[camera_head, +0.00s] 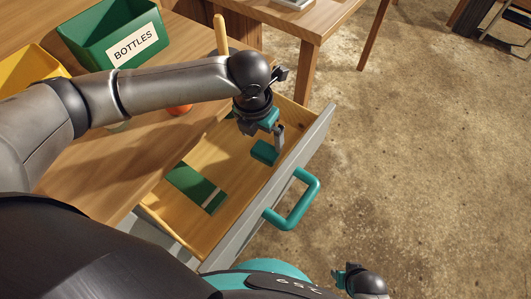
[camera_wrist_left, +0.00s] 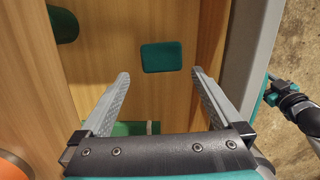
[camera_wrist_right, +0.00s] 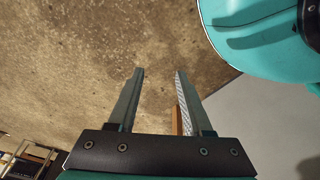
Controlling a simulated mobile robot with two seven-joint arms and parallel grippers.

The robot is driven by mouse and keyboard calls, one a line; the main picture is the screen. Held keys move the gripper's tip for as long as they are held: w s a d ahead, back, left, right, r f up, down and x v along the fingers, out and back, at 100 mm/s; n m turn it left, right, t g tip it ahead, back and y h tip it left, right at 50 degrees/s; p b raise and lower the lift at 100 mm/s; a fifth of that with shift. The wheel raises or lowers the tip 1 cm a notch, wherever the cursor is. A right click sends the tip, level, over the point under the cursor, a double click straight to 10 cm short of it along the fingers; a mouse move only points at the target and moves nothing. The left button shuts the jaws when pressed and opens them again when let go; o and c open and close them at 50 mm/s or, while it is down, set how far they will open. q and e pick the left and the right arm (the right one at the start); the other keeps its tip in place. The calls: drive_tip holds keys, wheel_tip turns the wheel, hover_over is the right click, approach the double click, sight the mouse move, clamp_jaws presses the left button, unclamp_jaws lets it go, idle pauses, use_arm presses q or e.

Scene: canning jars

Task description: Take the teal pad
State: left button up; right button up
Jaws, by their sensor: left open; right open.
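The teal pad (camera_head: 264,152) lies flat on the wooden floor of the open drawer (camera_head: 237,223), near its front panel. In the left wrist view the pad (camera_wrist_left: 161,57) shows as a small rounded square, ahead of and between the fingertips. My left gripper (camera_head: 269,136) is over the drawer, open and empty, with its fingers pointing down above the pad. Its two fingers are well apart in the left wrist view (camera_wrist_left: 160,73). My right gripper (camera_head: 345,277) is low at the right, outside the drawer. It is open and empty in the right wrist view (camera_wrist_right: 159,72).
A green flat item (camera_head: 195,186) with a pale stripe lies nearer in the drawer. A teal handle (camera_head: 303,201) juts from the drawer front. On the table are a green BOTTLES bin (camera_head: 112,38) and a yellow bin (camera_head: 30,68). Bare floor lies to the right.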

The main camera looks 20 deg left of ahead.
sight(265, 150)
use_arm(q)
drive_tip(key=shift+w+d+f+b, duration=0.15)
drive_tip(key=shift+f+b, duration=0.3)
drive_tip(key=shift+f, duration=0.35)
drive_tip(key=shift+w+f+b, duration=0.1)
drive_tip(key=shift+f+b, duration=0.3)
drive_tip(key=shift+f, duration=0.35)
drive_tip(key=shift+w+d+f+b, duration=0.1)
drive_tip(key=shift+f+b, duration=0.3)
drive_tip(key=shift+f, duration=0.25)
drive_tip(key=shift+w+d+f+b, duration=0.1)
drive_tip(key=shift+f+b, duration=0.3)
drive_tip(key=shift+f, duration=0.2)
drive_tip(key=shift+w+a+f+b, duration=0.1)
drive_tip(key=shift+f+b, duration=0.2)
drive_tip(key=shift+f, duration=0.2)
use_arm(e)
drive_tip(key=w+a+r, duration=0.2)
drive_tip(key=w+r, duration=0.2)
drive_tip(key=r, duration=0.3)
drive_tip(key=shift+r+t, duration=0.35)
drive_tip(key=shift+t, duration=0.05)
drive_tip(key=shift+w, duration=0.1)
use_arm(q)
drive_tip(key=c, duration=1.1)
use_arm(e)
drive_tip(key=shift+a, duration=0.1)
use_arm(q)
drive_tip(key=shift+r, duration=0.1)
